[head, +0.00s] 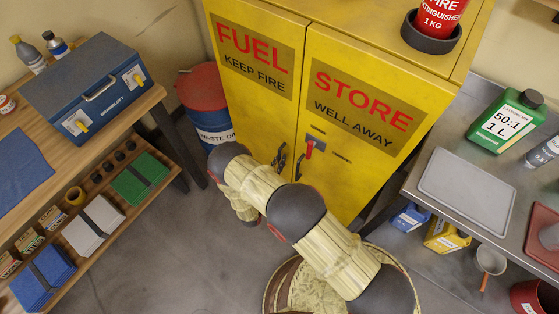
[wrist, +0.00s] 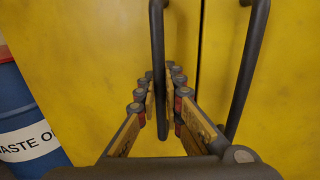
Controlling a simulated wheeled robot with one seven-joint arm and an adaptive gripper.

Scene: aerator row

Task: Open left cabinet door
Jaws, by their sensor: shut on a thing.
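The yellow cabinet's left door (head: 229,108) carries a "FUEL / KEEP FIRE" label. It looks shut, level with the right door (head: 340,165), with a thin seam between them. The left door's dark upright bar handle (wrist: 157,40) stands in the middle of the wrist view. My gripper (wrist: 163,88) is shut on this handle, one finger on each side of it. The right door's handle (wrist: 248,70) stands just to the right, apart from my fingers. In the head view my arm hides the gripper, while part of the left handle (head: 281,157) shows above it.
A red lever (head: 313,145) sits on the right door. A blue and red waste-oil drum (head: 208,105) stands left of the cabinet. A wooden bench with a blue toolbox (head: 88,88) is at left, a metal table (head: 420,208) at right. Grey floor lies between.

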